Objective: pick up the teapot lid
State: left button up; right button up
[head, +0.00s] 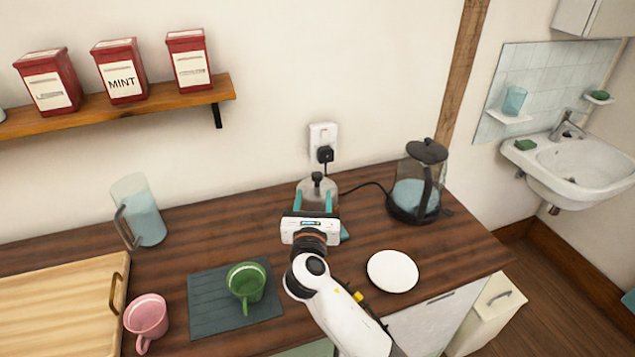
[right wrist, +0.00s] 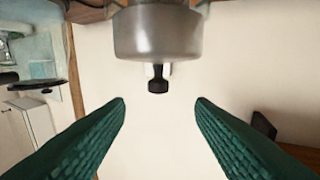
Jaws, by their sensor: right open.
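The teapot (head: 318,188) stands on the wooden counter below the wall socket, its lower part hidden behind my right gripper. Its lid (head: 319,190) is greyish with a dark knob (head: 318,177) on top. In the right wrist view the picture is upside down: the grey body (right wrist: 158,35) is at the top and the dark knob (right wrist: 157,80) points down. My right gripper (head: 313,202) is open and empty in front of the teapot. In the wrist view its green fingers (right wrist: 160,105) are spread to either side, with the knob between and beyond them, untouched. My left gripper is out of view.
A glass kettle (head: 415,188) with a cord stands to the right. A white saucer (head: 392,271) lies near the front. A green cup (head: 246,283) on a mat (head: 208,308), pink mug (head: 146,318), glass jug (head: 143,212) and wooden board (head: 55,300) are left.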

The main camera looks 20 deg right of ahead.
aim_at(317, 179)
jog(key=x, duration=0.3)
jog(key=shift+w+d+f, duration=0.1)
jog(key=shift+w+f, duration=0.05)
jog(key=shift+w, duration=0.2)
jog(key=x, duration=0.1)
jog(key=p, duration=0.1)
jog(key=x, duration=0.1)
jog(key=shift+w+d+r, duration=0.25)
jog(key=shift+w, duration=0.05)
jog(key=shift+x, duration=1.1)
jog(key=shift+w+d+f, duration=0.1)
jog(key=shift+w+f, duration=0.15)
jog(key=shift+w, duration=0.05)
jog(key=shift+s+r, duration=0.1)
jog(key=shift+c, duration=0.6)
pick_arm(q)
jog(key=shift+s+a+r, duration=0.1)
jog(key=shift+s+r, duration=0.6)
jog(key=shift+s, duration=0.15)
pick_arm(e)
grip_shut()
